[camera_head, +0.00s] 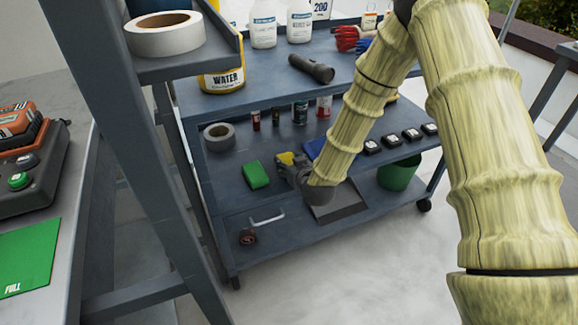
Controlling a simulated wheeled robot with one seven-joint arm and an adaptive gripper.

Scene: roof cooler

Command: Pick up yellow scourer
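A small yellow block (286,158), which looks like the yellow scourer, is on the middle shelf of the cart, right of a green block (256,175). My gripper (288,169) is at this yellow block, close to or touching it, and covers part of it. The fingers are small and dark here, so I cannot tell whether they are open or shut on it. Whether the yellow block rests on the shelf or is lifted is also unclear.
The middle shelf (222,169) holds a grey tape roll (218,136), small bottles, a blue item (316,148) and black boxes. The upper shelf above carries a flashlight (312,69) and a yellow water container (221,77). A grey ladder-like frame (143,150) stands left.

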